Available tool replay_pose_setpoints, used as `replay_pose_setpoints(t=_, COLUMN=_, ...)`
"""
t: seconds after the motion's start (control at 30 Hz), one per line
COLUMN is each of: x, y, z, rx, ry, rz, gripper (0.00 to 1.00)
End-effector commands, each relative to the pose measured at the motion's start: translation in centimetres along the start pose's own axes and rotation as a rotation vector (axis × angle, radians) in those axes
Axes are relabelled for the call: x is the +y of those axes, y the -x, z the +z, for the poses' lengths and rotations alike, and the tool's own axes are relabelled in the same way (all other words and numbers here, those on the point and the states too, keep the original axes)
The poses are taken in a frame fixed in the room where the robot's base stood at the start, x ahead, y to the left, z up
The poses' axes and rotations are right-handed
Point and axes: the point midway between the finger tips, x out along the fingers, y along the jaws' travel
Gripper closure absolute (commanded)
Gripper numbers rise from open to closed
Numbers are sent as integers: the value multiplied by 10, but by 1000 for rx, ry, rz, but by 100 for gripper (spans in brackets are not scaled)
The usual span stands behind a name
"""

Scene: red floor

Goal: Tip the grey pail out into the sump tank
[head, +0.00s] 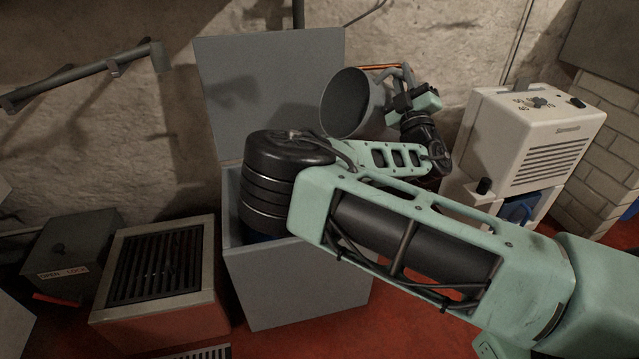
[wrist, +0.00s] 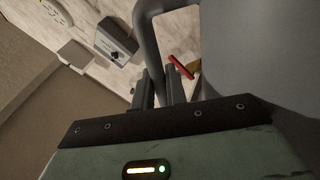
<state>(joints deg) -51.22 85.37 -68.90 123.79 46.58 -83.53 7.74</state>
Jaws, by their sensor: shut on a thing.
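The grey pail (head: 368,88) is held tilted on its side, its mouth facing left and toward the head camera. Its inside looks bare grey where it shows. My gripper (head: 397,98) is shut on the pail's handle. In the wrist view my gripper's fingers (wrist: 159,88) close on the grey handle (wrist: 145,30), with the pail's body (wrist: 262,50) filling the right side. The sump tank (head: 290,290) is a grey box with its lid (head: 268,85) raised against the wall. The pail is above the tank's back right. My arm hides most of the tank's opening; a little blue shows inside.
A grated box (head: 160,265) and a dark box labelled open and lock (head: 72,250) stand left of the tank. A cream heater-like unit (head: 535,135) stands right. A pipe rail (head: 80,80) is on the wall at left. Red floor (head: 410,330) shows in front.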

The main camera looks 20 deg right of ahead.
Motion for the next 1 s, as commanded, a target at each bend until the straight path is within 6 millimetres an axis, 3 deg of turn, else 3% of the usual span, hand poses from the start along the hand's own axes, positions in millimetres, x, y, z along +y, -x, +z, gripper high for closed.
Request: replay_pose_setpoints(t=1.0, x=-7, y=6, z=-9, rx=53, ry=71, rz=0, gripper=100)
